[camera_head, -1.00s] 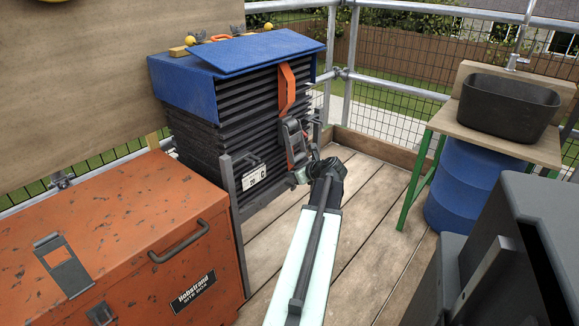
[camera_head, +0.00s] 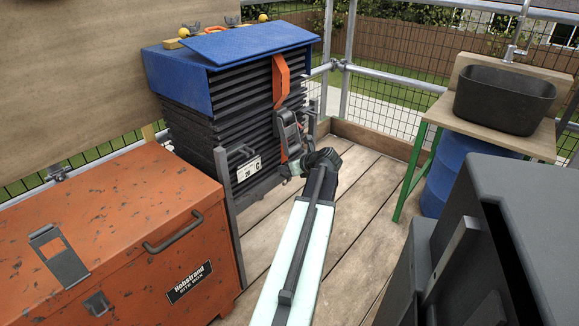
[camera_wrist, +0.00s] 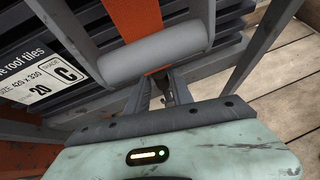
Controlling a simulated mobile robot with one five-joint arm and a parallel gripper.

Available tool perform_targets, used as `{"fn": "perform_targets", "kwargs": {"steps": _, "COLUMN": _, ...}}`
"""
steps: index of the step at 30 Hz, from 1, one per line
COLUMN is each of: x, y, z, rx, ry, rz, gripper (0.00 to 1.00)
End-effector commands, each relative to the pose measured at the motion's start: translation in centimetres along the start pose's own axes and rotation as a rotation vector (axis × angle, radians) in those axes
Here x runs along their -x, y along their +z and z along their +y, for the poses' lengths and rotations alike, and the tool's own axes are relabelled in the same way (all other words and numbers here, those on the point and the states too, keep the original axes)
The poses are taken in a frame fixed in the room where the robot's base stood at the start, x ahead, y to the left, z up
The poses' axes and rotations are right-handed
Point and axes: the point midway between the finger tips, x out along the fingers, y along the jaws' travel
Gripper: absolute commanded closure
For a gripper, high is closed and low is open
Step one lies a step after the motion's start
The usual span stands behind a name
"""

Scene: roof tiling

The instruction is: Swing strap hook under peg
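An orange strap (camera_head: 281,80) hangs down the front corner of the stack of dark roof tiles (camera_head: 240,105). A grey ratchet buckle (camera_head: 288,130) sits on the strap; its grey roller-like handle (camera_wrist: 155,57) seems to cross the wrist view, with the strap (camera_wrist: 138,18) behind it. My gripper (camera_head: 291,169) is at the strap's lower end, just below the buckle. In the wrist view its fingers (camera_wrist: 165,95) reach under the handle, with a small dark piece between them. I cannot tell if they grip it. The hook and peg are not clearly visible.
An orange site box (camera_head: 120,230) stands left of the tile rack. A blue cover (camera_head: 245,45) lies over the tiles. A sink bench (camera_head: 505,95) with a blue barrel is at right. Plank floor (camera_head: 350,190) is clear between them. Mesh railing stands behind.

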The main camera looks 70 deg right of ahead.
Motion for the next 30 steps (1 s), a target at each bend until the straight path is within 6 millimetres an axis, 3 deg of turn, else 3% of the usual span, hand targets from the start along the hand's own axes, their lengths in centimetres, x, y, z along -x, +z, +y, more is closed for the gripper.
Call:
{"fn": "perform_targets", "kwargs": {"steps": 8, "x": 0.9, "y": 0.2, "z": -0.1, "rx": -0.001, "ry": -0.004, "rz": -0.001, "gripper": 0.72}}
{"fn": "perform_targets", "kwargs": {"steps": 20, "x": 7.9, "y": 0.1, "z": -0.2, "rx": -0.001, "ry": -0.003, "rz": 0.000, "gripper": 0.72}}
{"fn": "perform_targets", "kwargs": {"steps": 30, "x": 8.1, "y": -0.2, "z": -0.3, "rx": -0.001, "ry": -0.002, "rz": 0.000, "gripper": 0.72}}
